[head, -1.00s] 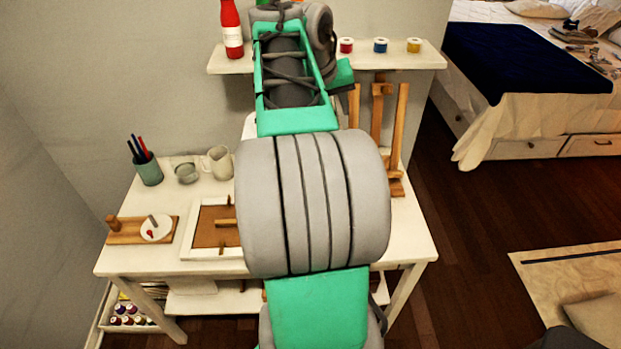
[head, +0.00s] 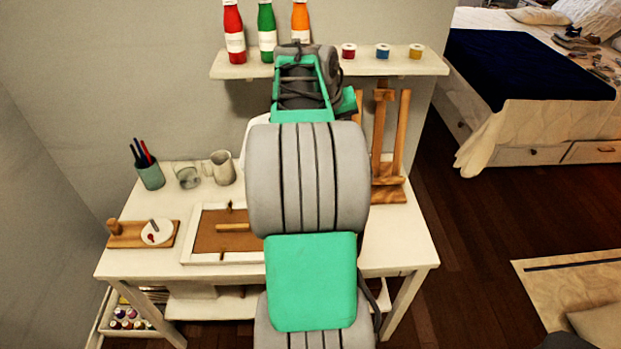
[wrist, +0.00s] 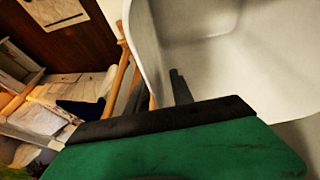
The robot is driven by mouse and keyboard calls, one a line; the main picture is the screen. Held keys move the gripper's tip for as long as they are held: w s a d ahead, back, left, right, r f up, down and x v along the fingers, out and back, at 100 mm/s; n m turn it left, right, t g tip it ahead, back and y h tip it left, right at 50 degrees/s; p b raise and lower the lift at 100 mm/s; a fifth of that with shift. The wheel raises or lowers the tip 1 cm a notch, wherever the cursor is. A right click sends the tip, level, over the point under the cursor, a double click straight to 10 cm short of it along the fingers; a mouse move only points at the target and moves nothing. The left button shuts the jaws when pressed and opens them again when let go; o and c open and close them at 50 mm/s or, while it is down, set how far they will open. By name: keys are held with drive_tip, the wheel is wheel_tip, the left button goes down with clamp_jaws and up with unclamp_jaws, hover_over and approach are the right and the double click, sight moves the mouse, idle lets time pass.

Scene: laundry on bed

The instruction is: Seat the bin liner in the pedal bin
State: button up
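A pale, hollow, thin-walled vessel that looks like the bin liner (wrist: 215,55) fills the upper right of the wrist view, with its inside showing. My gripper (wrist: 157,88) has one dark finger on each side of its wall and appears shut on it. In the head view my arm hides the gripper; a sliver of a white thing (head: 256,127), probably the same liner, shows left of the arm. I cannot make out the pedal bin in any view.
A white desk (head: 410,245) carries a pen cup (head: 150,173), mug (head: 222,167), framed board (head: 215,240) and wooden easel (head: 388,180). A wall shelf (head: 400,66) above holds bottles and paint pots. A bed (head: 530,125) stands at right, with bare floor (head: 460,240) between.

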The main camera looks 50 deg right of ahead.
drive_tip(key=shift+f, duration=0.25)
drive_tip(key=shift+c, duration=0.3)
clamp_jaws()
idle(1.2)
